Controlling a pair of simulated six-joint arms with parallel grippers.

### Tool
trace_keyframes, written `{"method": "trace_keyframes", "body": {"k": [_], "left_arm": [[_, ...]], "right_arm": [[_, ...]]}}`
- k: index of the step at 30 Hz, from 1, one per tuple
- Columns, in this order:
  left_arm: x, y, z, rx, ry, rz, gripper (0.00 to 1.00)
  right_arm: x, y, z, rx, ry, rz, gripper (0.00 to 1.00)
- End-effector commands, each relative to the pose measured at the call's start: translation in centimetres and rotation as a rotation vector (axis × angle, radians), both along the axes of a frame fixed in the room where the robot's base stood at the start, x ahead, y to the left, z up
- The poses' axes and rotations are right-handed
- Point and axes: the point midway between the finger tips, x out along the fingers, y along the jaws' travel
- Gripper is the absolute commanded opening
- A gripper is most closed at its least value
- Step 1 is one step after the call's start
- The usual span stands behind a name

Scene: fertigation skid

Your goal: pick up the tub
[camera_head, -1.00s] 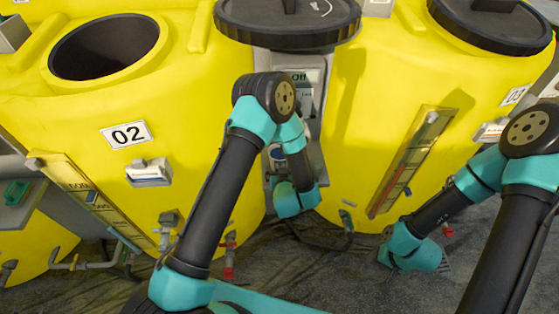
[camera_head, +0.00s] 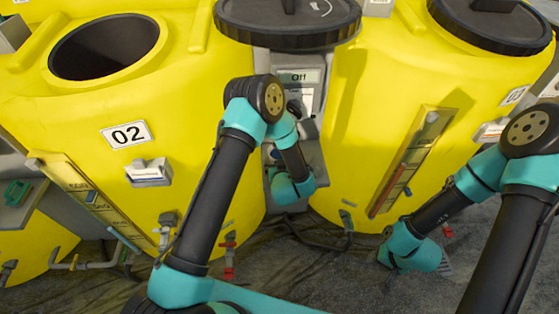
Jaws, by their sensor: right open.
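I cannot make out a separate tub in the head view. My right gripper (camera_head: 446,263) is a small grey part beyond the teal wrist of my right arm, low over the dark floor. It is open, and I see nothing held in it. My left arm reaches up in the middle, and its teal wrist hangs in front of the gap between two yellow tanks. My left gripper does not show; the wrist hides that spot.
The yellow tank marked 02 (camera_head: 60,120) has an open round mouth. The yellow tank to its right (camera_head: 350,130) has a black lid (camera_head: 290,22). A grey control box (camera_head: 300,78) reading "Off" sits between them. Pipes and red-handled valves (camera_head: 229,272) stand low near the dark floor (camera_head: 330,270).

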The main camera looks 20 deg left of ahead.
Motion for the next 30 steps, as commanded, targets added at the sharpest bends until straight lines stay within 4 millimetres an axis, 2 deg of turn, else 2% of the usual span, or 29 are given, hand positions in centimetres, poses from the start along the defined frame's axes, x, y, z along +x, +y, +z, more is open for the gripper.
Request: {"method": "trace_keyframes", "body": {"k": [5,20,30], "left_arm": [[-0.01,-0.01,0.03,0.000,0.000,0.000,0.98],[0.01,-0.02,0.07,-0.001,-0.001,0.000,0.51],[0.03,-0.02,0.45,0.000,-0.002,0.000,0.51]], "right_arm": [[0.00,0.00,0.00,0.000,0.000,0.000,0.43],[0.00,0.00,0.00,0.000,0.000,0.000,0.43],[0.00,0.00,0.00,0.000,0.000,0.000,0.43]]}}
